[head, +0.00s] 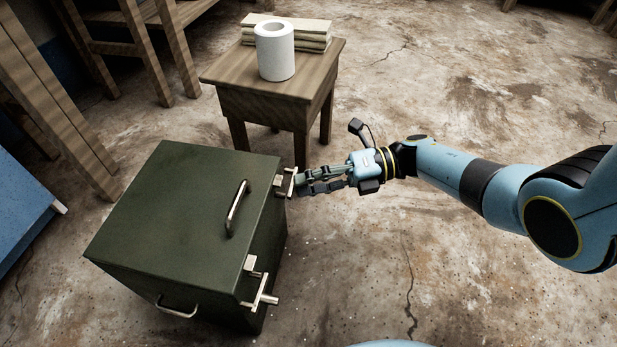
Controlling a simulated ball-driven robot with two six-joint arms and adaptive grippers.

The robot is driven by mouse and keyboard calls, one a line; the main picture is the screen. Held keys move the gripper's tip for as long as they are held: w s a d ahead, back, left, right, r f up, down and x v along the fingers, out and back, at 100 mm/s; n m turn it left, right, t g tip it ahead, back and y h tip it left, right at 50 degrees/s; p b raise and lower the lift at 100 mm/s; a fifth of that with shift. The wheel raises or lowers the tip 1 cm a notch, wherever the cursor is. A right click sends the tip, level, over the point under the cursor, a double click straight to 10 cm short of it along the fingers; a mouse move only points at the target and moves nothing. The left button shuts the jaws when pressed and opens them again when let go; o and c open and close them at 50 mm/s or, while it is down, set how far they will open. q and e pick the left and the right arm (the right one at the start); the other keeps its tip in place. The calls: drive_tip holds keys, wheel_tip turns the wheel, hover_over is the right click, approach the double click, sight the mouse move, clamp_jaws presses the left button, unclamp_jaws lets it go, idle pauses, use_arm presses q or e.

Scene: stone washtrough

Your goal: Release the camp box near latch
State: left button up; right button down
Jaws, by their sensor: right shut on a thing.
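The camp box (185,205) is a dark green chest on the floor, lid down, with a metal handle (237,208) on top. Two pale metal latches sit along its right side. One latch (288,182) is at the back right corner, the other latch (262,292) is at the front right, closer to me, with nothing touching it. My right gripper (301,185) reaches in from the right and is shut on the back right latch; its fingertips partly hide that latch. My left gripper is not in view.
A small wooden table (230,80) behind the box holds a white paper roll (274,52) and folded cloths (312,32). Wooden furniture legs (150,50) stand at the back left, a blue object (22,210) at the left edge. The floor right of the box is clear.

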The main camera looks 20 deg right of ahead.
drive_tip(key=c, duration=1.3)
unclamp_jaws()
drive_tip(key=shift+c, duration=0.2)
drive_tip(key=shift+d, duration=0.1)
drive_tip(key=v, duration=1.2)
